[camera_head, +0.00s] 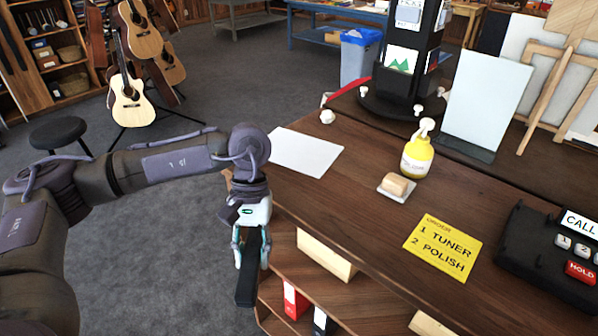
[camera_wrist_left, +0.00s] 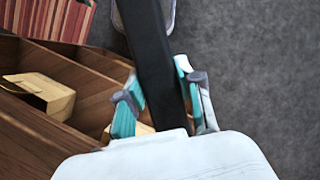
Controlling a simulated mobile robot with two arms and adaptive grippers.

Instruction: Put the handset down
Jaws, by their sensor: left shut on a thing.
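My left gripper (camera_head: 252,240) points down beside the counter's left edge, past the shelves under it. It is shut on the black handset (camera_head: 247,277), which hangs long and upright in the fingers. In the left wrist view the handset (camera_wrist_left: 152,55) runs between the two teal fingers (camera_wrist_left: 160,100). The black telephone base (camera_head: 556,250) stands at the right end of the counter, with a CALL screen, number keys and a red HOLD key. Its right part is cut off by the picture's edge. My right gripper is not in view.
The wooden counter (camera_head: 330,205) holds a yellow order note (camera_head: 442,247), a yellow pump bottle (camera_head: 417,155), a sponge on a small dish (camera_head: 396,186), white paper (camera_head: 303,151) and a standing white panel (camera_head: 487,100). Bare counter lies left of the note. Open shelves sit below.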

